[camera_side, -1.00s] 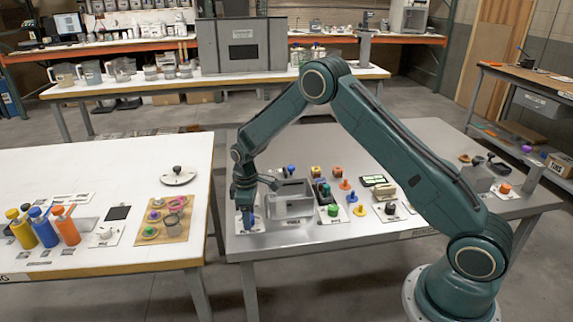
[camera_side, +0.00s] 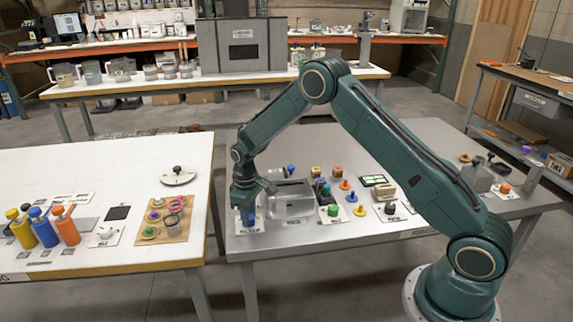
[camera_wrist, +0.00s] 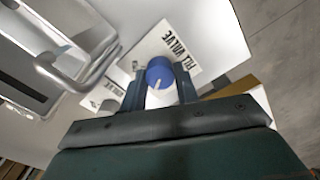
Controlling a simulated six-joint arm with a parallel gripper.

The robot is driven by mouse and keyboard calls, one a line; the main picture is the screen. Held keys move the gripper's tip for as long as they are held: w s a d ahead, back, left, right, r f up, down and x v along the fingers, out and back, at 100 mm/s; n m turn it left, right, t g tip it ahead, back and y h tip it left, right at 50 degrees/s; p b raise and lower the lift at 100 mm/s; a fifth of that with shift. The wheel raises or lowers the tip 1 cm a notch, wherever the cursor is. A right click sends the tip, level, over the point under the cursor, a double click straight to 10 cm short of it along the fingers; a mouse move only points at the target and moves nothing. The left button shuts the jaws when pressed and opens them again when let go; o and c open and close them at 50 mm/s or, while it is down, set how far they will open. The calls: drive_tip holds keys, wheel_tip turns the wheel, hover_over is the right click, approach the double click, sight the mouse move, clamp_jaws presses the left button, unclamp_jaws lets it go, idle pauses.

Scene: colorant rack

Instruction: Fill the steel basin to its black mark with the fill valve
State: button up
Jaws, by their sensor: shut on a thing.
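The blue knob of the fill valve (camera_wrist: 159,70) stands on a white plate lettered FILL VALVE in the wrist view. My gripper (camera_wrist: 160,86) is shut on the knob, one finger on each side. In the side view, my gripper (camera_side: 245,207) points down at the valve on the near left of the steel table. The steel basin (camera_side: 292,208) stands just right of it. Part of the basin (camera_wrist: 75,75) shows at the left of the wrist view, with a bent metal bar and a dark area. I cannot make out the black mark or the liquid level.
Several coloured knobs and buttons, such as a green one (camera_side: 333,210), stand right of the basin. A white table (camera_side: 110,175) with coloured bottles lies left, across a gap. The steel table's front strip (camera_side: 330,238) is clear.

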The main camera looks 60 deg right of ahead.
drive_tip(key=shift+m, duration=0.3)
drive_tip(key=o, duration=1)
wheel_tip(320, 180, up, 14)
drive_tip(key=shift+f, duration=0.1)
idle(0.4)
